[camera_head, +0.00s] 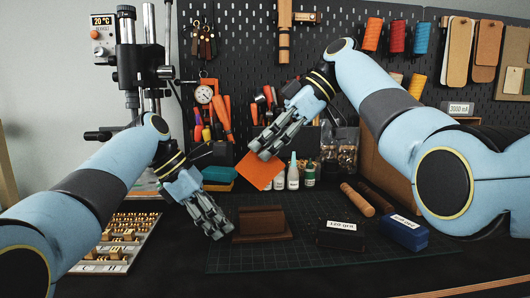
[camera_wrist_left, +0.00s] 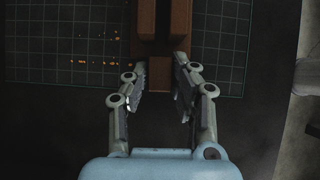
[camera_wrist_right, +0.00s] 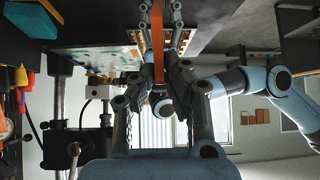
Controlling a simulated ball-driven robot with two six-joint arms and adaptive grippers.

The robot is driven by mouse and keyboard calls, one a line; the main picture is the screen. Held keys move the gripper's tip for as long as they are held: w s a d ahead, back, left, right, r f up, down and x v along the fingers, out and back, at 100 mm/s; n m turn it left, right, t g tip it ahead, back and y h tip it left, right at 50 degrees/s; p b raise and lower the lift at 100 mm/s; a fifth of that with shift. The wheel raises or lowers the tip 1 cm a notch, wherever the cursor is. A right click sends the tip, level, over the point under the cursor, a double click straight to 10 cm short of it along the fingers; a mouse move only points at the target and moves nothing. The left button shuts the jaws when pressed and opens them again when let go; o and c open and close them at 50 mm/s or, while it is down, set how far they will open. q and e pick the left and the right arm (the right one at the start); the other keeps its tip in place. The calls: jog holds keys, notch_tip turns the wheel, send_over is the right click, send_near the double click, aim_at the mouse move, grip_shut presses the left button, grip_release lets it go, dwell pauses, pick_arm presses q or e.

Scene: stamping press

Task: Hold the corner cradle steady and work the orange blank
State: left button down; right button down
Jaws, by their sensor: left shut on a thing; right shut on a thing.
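The corner cradle (camera_head: 262,222) is a brown wooden block with a raised back, standing on the dark cutting mat. My left gripper (camera_head: 222,229) is at its left end. In the left wrist view the fingers (camera_wrist_left: 158,76) are shut on the narrow end of the cradle (camera_wrist_left: 159,22). The orange blank (camera_head: 259,171) is a thin flat square, held in the air above and behind the cradle. My right gripper (camera_head: 265,147) is shut on its upper edge. In the right wrist view the blank (camera_wrist_right: 157,30) shows edge-on between the fingers (camera_wrist_right: 159,62).
A tray of brass letters (camera_head: 120,243) lies left of the mat (camera_head: 330,258). A press (camera_head: 130,70) stands behind it. Small bottles (camera_head: 293,172) stand behind the cradle. A wooden dowel (camera_head: 357,199), a black labelled block (camera_head: 341,236) and a blue block (camera_head: 403,232) lie to the right.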

pick_arm(q)
jog(key=c, duration=1)
grip_release()
jog(key=shift+c, duration=0.2)
jog(key=shift+a+r, duration=0.1)
jog(key=v, duration=1.1)
jog(key=shift+a+r, duration=0.2)
jog(key=shift+r, duration=0.1)
